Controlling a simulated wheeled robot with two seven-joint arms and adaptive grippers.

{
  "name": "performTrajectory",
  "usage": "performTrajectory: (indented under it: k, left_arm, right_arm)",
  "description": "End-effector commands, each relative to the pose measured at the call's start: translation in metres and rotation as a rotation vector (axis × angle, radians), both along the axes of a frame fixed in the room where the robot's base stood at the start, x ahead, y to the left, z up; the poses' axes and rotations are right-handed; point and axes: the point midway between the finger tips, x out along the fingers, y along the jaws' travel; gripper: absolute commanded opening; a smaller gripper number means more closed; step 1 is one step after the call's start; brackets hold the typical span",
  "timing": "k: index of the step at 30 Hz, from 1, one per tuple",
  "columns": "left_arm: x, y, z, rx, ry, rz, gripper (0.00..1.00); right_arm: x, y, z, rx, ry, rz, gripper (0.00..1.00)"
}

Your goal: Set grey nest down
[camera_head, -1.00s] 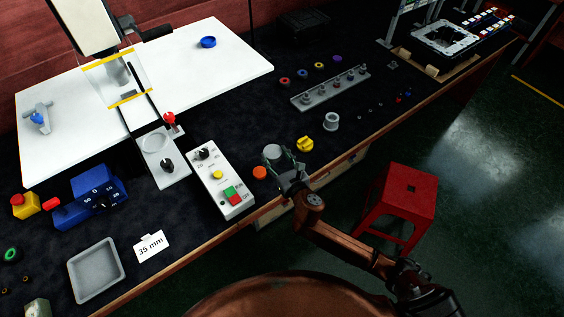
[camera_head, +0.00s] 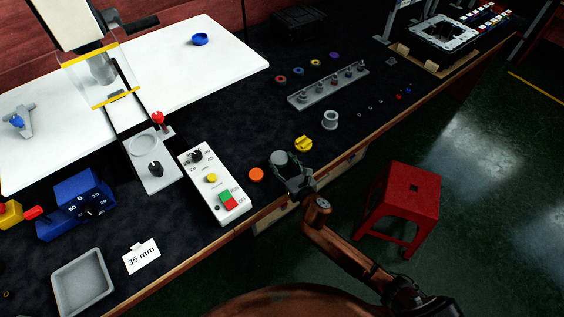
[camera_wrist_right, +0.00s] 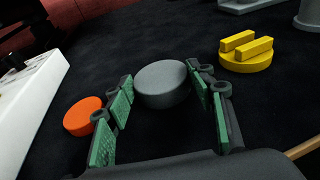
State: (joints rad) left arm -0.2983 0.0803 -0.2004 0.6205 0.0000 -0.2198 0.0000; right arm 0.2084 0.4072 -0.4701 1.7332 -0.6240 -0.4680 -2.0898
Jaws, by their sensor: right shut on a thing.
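The grey nest (camera_head: 281,158) is a round grey disc held at the front of my right gripper (camera_head: 290,174), near the table's front edge. In the right wrist view the nest (camera_wrist_right: 162,84) sits at the far end, between the green-padded fingers of the gripper (camera_wrist_right: 160,92). Its top faces up and looks about level. I cannot tell whether its underside touches the dark table mat (camera_head: 240,110). An orange disc (camera_head: 256,174) lies to its left and a yellow nest with two raised bars (camera_head: 303,144) to its right. My left gripper is not in view.
A white control box (camera_head: 214,184) stands left of the orange disc. A grey ring (camera_head: 330,120) and a grey strip of small parts (camera_head: 328,88) lie beyond the yellow nest. A red stool (camera_head: 402,195) stands on the floor beside the table. Dark mat behind the nest is bare.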

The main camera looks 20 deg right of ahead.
Motion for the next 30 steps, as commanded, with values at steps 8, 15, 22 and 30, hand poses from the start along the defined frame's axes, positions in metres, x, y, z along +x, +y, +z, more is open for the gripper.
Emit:
performTrajectory:
  k: [8, 15, 22, 30]
  left_arm:
    - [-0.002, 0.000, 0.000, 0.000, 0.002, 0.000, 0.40]
    - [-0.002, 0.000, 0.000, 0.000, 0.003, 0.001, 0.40]
    - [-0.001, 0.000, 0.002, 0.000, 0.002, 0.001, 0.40]
    - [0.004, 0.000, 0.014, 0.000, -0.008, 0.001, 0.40]
  right_arm:
    - [0.000, 0.000, -0.001, 0.000, 0.000, 0.000, 0.59]
    - [0.000, 0.000, -0.001, 0.000, -0.001, 0.000, 0.67]
    - [-0.002, 0.000, 0.002, 0.000, -0.001, 0.000, 0.67]
    - [-0.046, -0.008, 0.012, 0.000, 0.001, 0.000, 0.67]
